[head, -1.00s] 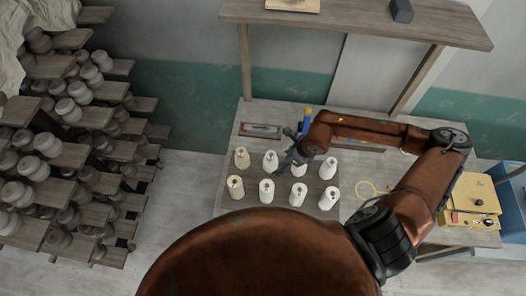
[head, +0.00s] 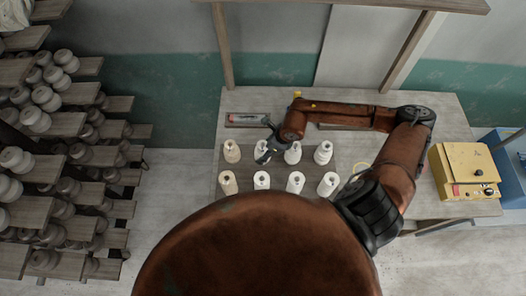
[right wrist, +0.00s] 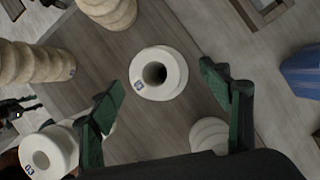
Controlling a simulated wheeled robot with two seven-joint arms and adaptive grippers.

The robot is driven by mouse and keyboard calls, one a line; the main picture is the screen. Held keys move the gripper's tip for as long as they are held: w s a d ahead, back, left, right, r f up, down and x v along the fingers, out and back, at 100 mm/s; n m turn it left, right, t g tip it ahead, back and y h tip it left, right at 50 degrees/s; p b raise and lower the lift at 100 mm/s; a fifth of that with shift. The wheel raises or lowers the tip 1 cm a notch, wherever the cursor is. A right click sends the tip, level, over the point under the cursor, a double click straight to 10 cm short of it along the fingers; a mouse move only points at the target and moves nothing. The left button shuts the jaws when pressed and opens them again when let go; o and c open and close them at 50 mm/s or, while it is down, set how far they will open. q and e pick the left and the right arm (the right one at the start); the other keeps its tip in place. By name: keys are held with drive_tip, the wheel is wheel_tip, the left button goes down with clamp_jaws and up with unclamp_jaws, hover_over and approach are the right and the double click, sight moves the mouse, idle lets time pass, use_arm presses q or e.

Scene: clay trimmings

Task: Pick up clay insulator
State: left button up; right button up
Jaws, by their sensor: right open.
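Several pale clay insulators stand upright in two rows on a brown board (head: 345,160) on the table. My right gripper (head: 265,156) is at the second insulator from the left in the back row (head: 262,147), partly covering it in the head view. In the right wrist view, my right gripper's green fingers (right wrist: 162,82) are spread apart, with one white insulator (right wrist: 158,73) between and beyond their tips. Its round top, dark hole and small blue label show. I see no finger closed on it.
Neighbouring insulators stand close by, one at lower left (right wrist: 48,150) and one behind the right finger (right wrist: 208,136). A yellow box (head: 468,168) stands at the table's right. Racks of grey pots (head: 60,140) fill the left; a shelf overhangs the back.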

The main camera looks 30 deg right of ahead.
drive_tip(key=shift+p+x, duration=0.45)
drive_tip(key=shift+x, duration=1.5)
drive_tip(key=shift+s+d, duration=0.1)
drive_tip(key=shift+c, duration=0.6)
drive_tip(key=c, duration=1.7)
